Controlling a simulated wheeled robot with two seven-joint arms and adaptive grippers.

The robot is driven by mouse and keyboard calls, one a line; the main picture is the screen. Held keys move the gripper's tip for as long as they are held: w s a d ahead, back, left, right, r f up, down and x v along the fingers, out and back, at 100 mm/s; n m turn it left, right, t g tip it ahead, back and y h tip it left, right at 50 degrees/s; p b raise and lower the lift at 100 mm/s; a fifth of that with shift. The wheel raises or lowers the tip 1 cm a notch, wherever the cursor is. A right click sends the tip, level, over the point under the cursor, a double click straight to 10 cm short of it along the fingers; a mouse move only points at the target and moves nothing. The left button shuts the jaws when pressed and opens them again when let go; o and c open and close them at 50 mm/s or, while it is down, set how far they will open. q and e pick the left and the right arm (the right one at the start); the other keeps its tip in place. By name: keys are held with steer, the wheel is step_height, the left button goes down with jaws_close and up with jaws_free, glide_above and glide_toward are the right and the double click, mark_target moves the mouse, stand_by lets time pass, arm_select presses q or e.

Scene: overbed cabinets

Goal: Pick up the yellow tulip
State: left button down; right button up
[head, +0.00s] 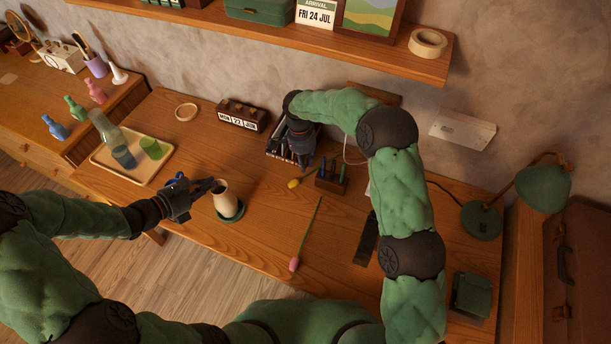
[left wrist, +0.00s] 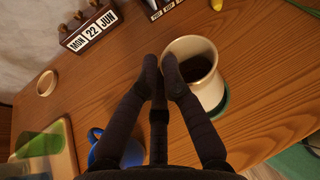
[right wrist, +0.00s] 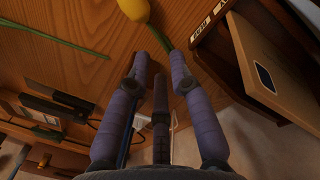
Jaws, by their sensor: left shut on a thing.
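The yellow tulip (head: 293,184) lies on the wooden desk, its bloom left of the dark pen block. In the right wrist view its yellow bloom (right wrist: 133,9) is at the top, and its green stem runs down behind the fingers. My right gripper (head: 302,160) is over the stem side of it; in the right wrist view its fingers (right wrist: 161,62) are apart, with nothing visibly clamped. My left gripper (head: 210,184) is shut on the rim of the cream vase (head: 228,200), which stands upright on a green coaster; the rim also shows in the left wrist view (left wrist: 207,92).
A pink tulip (head: 294,263) lies nearer me. The pen block (head: 331,182) and a dark organiser (head: 279,144) stand close to my right gripper. A wall shelf (head: 300,38) hangs above; a green lamp (head: 543,188) is at right.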

mark_target(307, 178)
steer(key=shift+s+d+f, duration=0.1)
steer(key=shift+f, duration=0.75)
steer(key=shift+s+d+f, duration=0.15)
steer(key=shift+f, duration=0.75)
steer(key=shift+s+d+f, duration=0.1)
steer(key=shift+f, duration=0.75)
jaws_close()
